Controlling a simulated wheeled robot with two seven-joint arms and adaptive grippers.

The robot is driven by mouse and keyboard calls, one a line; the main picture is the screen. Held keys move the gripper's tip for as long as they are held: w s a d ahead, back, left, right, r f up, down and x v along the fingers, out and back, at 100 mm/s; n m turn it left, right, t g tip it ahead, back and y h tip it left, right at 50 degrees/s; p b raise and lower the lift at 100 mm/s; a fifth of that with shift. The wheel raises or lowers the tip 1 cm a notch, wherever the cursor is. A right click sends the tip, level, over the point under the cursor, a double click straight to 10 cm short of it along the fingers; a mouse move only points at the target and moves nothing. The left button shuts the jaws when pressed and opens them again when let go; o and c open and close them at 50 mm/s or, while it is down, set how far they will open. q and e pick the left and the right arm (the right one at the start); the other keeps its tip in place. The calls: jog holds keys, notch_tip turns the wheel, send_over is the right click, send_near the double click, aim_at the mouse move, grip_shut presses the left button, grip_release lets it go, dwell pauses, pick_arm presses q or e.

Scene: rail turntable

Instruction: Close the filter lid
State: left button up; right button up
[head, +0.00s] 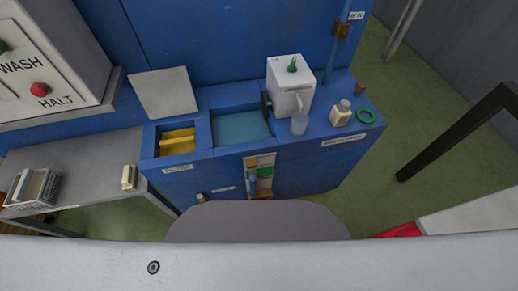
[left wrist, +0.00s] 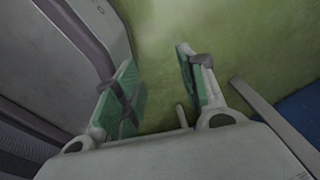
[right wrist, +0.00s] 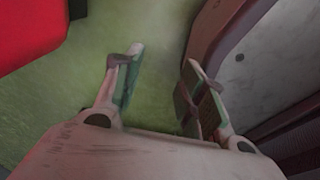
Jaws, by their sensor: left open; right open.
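The filter lid (head: 163,92) is a light grey square panel standing open, tilted up at the back of the filter box (head: 161,158). The box is a blue compartment at the left end of the blue bench, with a label on its front. A yellow filter (head: 177,141) lies inside it. My left gripper (left wrist: 160,85) is open and empty over the green floor in the left wrist view. My right gripper (right wrist: 155,85) is open and empty over the floor in the right wrist view. Neither gripper shows in the head view, and both are away from the lid.
Right of the filter box is a blue basin (head: 241,127). A grey table (head: 84,157) with a basket (head: 33,187) is at left.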

pick_arm(q)
jog(key=shift+s, duration=0.15)
pick_arm(e)
jog(key=shift+w+d, duration=0.1)
jog(key=shift+d, duration=0.15)
jog(key=shift+d, duration=0.3)
pick_arm(q)
jog(key=shift+c, duration=0.3)
